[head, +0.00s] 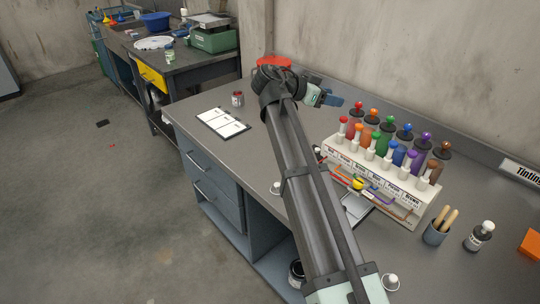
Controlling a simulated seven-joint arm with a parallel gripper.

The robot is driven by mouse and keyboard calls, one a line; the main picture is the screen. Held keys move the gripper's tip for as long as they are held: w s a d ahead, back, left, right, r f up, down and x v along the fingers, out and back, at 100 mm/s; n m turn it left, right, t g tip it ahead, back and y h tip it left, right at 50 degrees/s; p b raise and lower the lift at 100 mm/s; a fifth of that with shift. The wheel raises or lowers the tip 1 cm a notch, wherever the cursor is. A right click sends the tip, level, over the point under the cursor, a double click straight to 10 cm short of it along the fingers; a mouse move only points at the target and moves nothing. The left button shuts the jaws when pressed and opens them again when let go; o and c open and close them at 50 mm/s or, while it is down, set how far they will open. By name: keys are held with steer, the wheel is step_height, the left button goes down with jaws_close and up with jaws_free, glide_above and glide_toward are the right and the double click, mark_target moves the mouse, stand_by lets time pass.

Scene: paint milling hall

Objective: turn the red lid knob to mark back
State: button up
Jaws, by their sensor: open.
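A red, rounded thing (274,61) shows at the back of the grey bench, partly hidden behind the bend of my arm. It may be the red lid knob, but its pointer and any marks cannot be made out. My gripper (335,102) is to the right of it, above the back of the bench, small and seen side-on. It is open, and I see nothing held in it. It is apart from the red thing.
A rack of several colored bottles (385,165) stands right of my arm. A cup of wooden sticks (436,234) and a dark bottle (478,236) are farther right. A white sheet (223,123) and a small red-labelled jar (238,98) lie left, with clear bench around them.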

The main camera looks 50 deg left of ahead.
steer(key=s+a+f+g+y, duration=0.2)
steer(key=s+f+y, duration=0.1)
steer(key=s+f, duration=0.4)
steer(key=s+a+f+g+y, duration=0.2)
steer(key=s+f+g+y, duration=0.1)
steer(key=s+f, duration=0.4)
steer(key=shift+s+a+f+y, duration=0.2)
steer(key=shift+s+a+y, duration=0.2)
steer(key=shift+s, duration=1.5)
steer(key=n+g, duration=0.5)
steer(key=n, duration=0.8)
glide_toward(359, 103)
steer(key=shift+y, duration=0.3)
steer(key=s, duration=0.1)
steer(key=s+a+f, duration=0.1)
steer(key=s+f, duration=0.1)
steer(key=s, duration=0.1)
steer(key=shift+s+a, duration=0.1)
steer(key=shift+a, duration=0.2)
steer(key=w+d+r+n+g, duration=0.1)
steer(key=w+d+r+n, duration=0.3)
steer(key=d+r, duration=0.15)
steer(key=shift+y, duration=0.4)
steer(key=x, duration=0.8)
steer(key=a+x, duration=0.1)
steer(key=x, duration=0.4)
steer(key=shift+w+a+r, duration=0.1)
steer(key=shift+w+r, duration=0.05)
steer(key=shift+w, duration=0.05)
jaws_close()
